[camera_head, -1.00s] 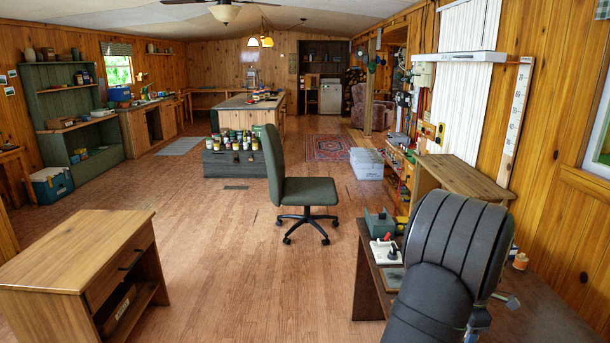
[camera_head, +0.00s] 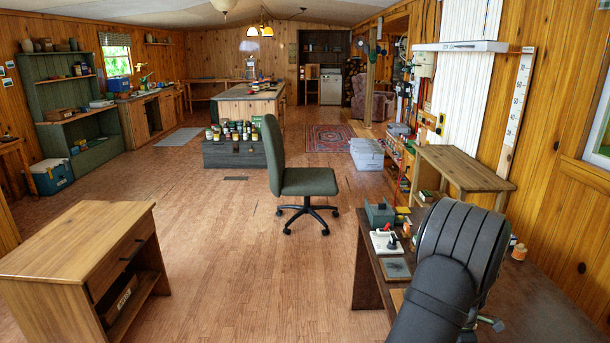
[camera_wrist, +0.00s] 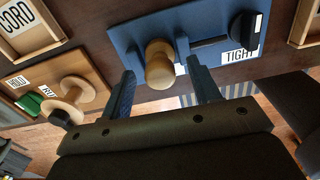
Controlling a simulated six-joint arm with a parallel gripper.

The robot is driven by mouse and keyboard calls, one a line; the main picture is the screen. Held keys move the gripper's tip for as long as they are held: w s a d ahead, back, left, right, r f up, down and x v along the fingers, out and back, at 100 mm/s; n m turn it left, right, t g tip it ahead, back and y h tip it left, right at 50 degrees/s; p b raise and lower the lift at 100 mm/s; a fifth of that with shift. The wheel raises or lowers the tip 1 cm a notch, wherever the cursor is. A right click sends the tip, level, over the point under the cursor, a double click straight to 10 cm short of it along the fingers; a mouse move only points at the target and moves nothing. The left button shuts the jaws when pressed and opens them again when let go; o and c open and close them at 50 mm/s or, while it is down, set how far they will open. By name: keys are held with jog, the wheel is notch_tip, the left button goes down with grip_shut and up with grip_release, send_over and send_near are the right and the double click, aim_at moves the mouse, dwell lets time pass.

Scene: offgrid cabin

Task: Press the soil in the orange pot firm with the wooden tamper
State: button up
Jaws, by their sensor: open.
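My gripper (camera_wrist: 160,68) is open in the wrist view, with its two blue fingers apart. A rounded wooden knob (camera_wrist: 159,66) on a blue board (camera_wrist: 125,36) shows between the fingertips; I cannot tell whether they touch it. I cannot tell whether any wooden piece here is the tamper. In the head view my arm hides most of the gripper. A small orange container (camera_head: 519,252) stands on the dark bench (camera_head: 545,300) at the right; I cannot tell if it is the orange pot. No soil is visible.
The blue board also bears a black knob (camera_wrist: 243,30) by a TIGHT label. A wooden board (camera_wrist: 85,65) with a wooden spool-like piece (camera_wrist: 73,92) lies left of it. A CORD tray (camera_wrist: 38,32) is at upper left. A green chair (camera_head: 300,182) stands left of the bench.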

grip_shut()
jog(key=shift+r, duration=3.05)
